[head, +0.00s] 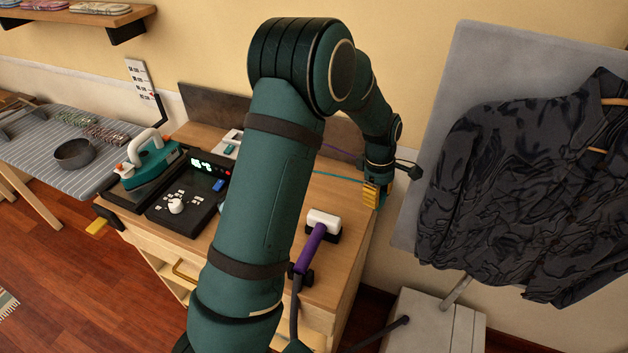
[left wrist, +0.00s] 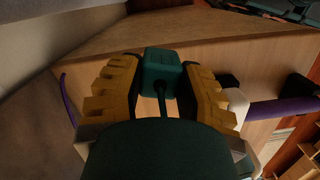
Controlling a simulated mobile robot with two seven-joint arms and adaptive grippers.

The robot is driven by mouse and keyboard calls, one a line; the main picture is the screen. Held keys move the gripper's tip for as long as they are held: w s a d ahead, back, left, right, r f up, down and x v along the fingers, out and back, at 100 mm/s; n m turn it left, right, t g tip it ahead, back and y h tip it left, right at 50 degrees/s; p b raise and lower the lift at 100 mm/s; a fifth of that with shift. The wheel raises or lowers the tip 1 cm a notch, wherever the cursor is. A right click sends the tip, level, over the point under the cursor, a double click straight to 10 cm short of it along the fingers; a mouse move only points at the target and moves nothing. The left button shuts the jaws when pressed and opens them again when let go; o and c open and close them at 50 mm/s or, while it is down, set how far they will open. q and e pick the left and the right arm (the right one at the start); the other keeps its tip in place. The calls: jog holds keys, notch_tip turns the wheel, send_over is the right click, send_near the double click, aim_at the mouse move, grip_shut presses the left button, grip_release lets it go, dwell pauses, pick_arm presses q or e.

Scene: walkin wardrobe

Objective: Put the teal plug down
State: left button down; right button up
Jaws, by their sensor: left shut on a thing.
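The teal plug (left wrist: 162,72) is a small block with a cord, between the two yellow fingers of my left gripper (left wrist: 164,88) in the left wrist view. My left gripper (head: 371,194) is shut on it and points down at the right edge of the wooden worktop (head: 345,222) in the head view. The plug itself is hidden or too small to make out there. A teal cord (head: 336,176) runs across the worktop towards the gripper. I cannot tell whether the plug touches the wood. My right gripper is not in view.
A steamer head with a purple handle (head: 311,246) lies near the worktop's front right. A black control unit (head: 187,200) and a teal iron (head: 150,162) stand at the left. A dark shirt (head: 535,185) hangs before a grey board at the right. My arm hides the worktop's middle.

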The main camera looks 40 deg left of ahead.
pick_arm(q)
jog(key=w+a+r+n+t+y+b, duration=0.1)
jog(key=a+r+n, duration=0.1)
jog(key=a+n, duration=0.75)
jog(key=a+r+n+b, duration=0.1)
jog(key=a+r+n, duration=0.1)
jog(key=a+n, duration=0.75)
jog(key=a+f, duration=0.1)
jog(key=f, duration=0.2)
jog(key=a+f+m+b, duration=0.1)
jog(key=f, duration=0.2)
jog(key=f+m, duration=0.1)
jog(key=f, duration=0.2)
jog(key=shift+a, duration=0.4)
jog(key=c, duration=0.7)
grip_release()
jog(key=shift+f, duration=0.15)
